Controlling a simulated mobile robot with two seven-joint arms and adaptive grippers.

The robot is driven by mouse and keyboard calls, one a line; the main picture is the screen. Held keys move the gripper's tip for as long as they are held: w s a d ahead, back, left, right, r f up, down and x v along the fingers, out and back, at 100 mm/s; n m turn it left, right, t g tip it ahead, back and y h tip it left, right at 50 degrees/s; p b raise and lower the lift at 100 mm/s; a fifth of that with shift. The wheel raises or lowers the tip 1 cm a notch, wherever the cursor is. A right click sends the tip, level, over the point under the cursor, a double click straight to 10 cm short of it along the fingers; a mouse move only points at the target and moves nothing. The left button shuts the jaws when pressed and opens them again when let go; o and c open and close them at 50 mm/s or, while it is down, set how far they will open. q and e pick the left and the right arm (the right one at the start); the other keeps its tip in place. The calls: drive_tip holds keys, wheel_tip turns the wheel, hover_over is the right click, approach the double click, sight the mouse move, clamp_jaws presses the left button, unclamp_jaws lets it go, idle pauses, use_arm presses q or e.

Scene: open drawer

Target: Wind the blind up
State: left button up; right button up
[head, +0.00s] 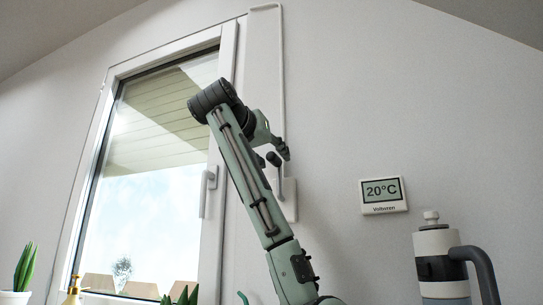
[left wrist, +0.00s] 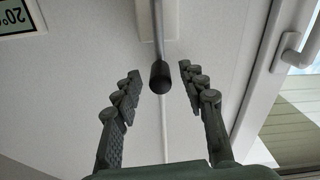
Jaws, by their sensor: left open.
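The crank (head: 280,181) hangs on a white wall plate (head: 290,200) right of the window, with a black knob (head: 273,158) at its upper end. My left gripper (head: 284,149) is open beside the knob. In the left wrist view the black knob (left wrist: 160,75) sits between the two spread fingers of the gripper (left wrist: 161,84), with a gap on both sides. The crank's grey rod (left wrist: 158,30) runs up from it in that view. Beige slats (head: 155,125) cover the upper part of the window; I cannot tell whether they are the blind. My right gripper is not in view.
The white window frame (head: 222,120) has a handle (head: 207,190) left of my arm. A white channel (head: 281,80) runs up the wall above the crank. A thermostat (head: 383,195) is on the right wall. A bottle-like device (head: 440,270) and plants (head: 24,268) stand low.

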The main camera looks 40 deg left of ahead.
use_arm(q)
drive_tip(key=shift+w, duration=0.2)
drive_tip(key=shift+c, duration=0.5)
clamp_jaws()
drive_tip(key=shift+a, duration=0.1)
